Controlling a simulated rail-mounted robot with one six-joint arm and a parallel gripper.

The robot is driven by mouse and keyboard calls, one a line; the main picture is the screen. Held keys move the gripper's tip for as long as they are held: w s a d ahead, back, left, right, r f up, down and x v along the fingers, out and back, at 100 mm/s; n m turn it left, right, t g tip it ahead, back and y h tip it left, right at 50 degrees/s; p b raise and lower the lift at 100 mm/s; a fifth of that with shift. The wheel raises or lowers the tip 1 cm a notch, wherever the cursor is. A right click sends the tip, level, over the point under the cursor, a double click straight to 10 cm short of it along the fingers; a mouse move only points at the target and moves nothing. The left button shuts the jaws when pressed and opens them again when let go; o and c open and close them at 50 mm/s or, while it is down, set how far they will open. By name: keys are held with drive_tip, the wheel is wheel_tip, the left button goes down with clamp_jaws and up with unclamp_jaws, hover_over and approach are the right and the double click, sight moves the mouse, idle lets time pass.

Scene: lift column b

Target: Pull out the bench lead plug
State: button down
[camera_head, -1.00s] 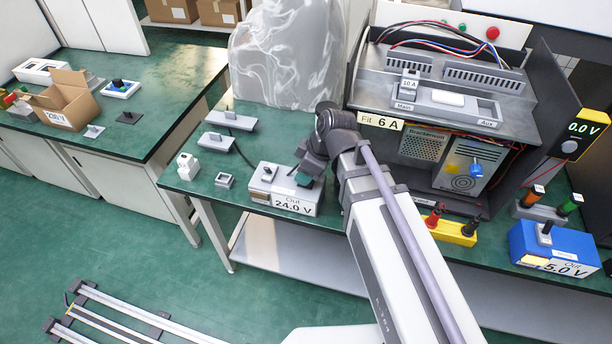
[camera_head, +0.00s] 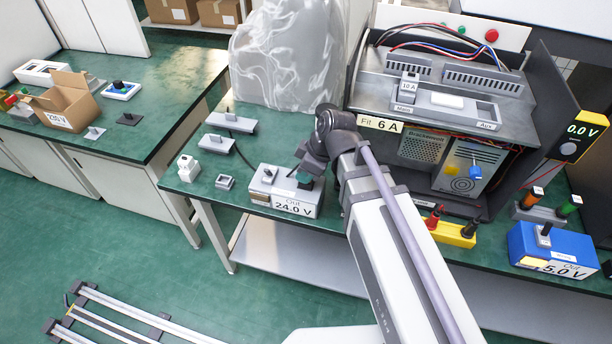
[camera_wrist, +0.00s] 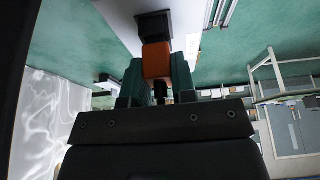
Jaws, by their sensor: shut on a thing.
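In the wrist view an orange plug (camera_wrist: 157,60) sits between the two fingers of my gripper (camera_wrist: 157,80), which is shut on it. A dark square piece (camera_wrist: 155,26) on a pale surface lies just past the plug. I cannot tell whether the plug is still seated in it. In the head view my gripper (camera_head: 305,180) points down at the right part of the grey box labelled "Out 24.0 V" (camera_head: 292,207). My wrist and fingers hide most of the plug there.
Grey blocks (camera_head: 233,122), a white block (camera_head: 188,167) and a small grey socket (camera_head: 225,182) stand left of the 24.0 V box. The open equipment case (camera_head: 385,82) stands close to the right. A yellow block (camera_head: 454,234) and blue 5.0 V box (camera_head: 553,246) are farther right.

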drive_tip(key=shift+r+p, duration=0.3)
drive_tip(key=shift+r, duration=0.1)
wheel_tip(320, 180, up, 7)
drive_tip(key=p, duration=0.6)
drive_tip(key=shift+f+p, duration=0.15)
drive_tip(key=shift+p, duration=0.15)
drive_tip(key=shift+f, duration=0.1)
